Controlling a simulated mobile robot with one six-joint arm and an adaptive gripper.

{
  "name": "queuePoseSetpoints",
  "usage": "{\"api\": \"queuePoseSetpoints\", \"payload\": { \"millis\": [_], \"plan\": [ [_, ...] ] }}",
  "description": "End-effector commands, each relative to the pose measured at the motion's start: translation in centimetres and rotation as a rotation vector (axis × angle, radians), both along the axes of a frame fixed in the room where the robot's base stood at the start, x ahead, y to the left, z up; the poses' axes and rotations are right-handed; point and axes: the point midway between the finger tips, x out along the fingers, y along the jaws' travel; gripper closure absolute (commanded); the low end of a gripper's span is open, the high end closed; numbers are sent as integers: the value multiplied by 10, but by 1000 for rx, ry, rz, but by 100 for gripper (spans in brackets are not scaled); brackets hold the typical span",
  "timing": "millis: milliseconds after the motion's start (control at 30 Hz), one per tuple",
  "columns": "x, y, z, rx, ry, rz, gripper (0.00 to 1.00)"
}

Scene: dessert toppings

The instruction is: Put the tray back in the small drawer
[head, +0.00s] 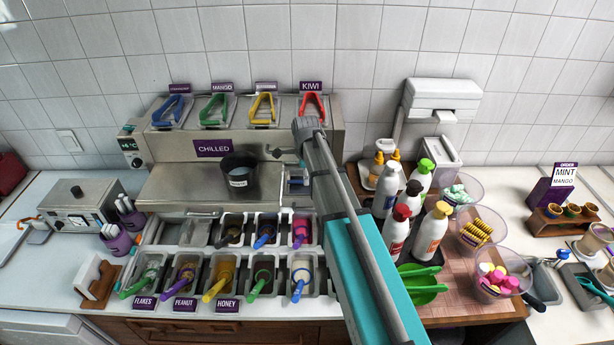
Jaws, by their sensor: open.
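My arm crosses the picture from the lower right, and its end sits in front of the steel CHILLED unit (170,147). My gripper (273,152) is small and dark here, open, to the right of and slightly above a black labelled tub (239,172). The tub stands on a flat steel surface (185,185) in front of the unit; a handle (190,213) shows at its front edge. I cannot tell which part is the small drawer. I cannot single out the tray; topping trays (193,233) sit in the steel rack below. My arm hides the area right of the tub.
Coloured tongs (217,108) lie on top of the unit. Several bottles (397,228) and clear bowls (482,235) crowd the wooden board on the right. Spoon handles stick up from the front trays. A steel box (75,208) stands at the left.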

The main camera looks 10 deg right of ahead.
Motion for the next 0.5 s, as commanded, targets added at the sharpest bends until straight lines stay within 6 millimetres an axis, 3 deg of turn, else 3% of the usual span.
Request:
{"api": "queuePoseSetpoints", "payload": {
  "millis": [500],
  "plan": [
    [0,0,49,0,0,0,47]
  ]
}}
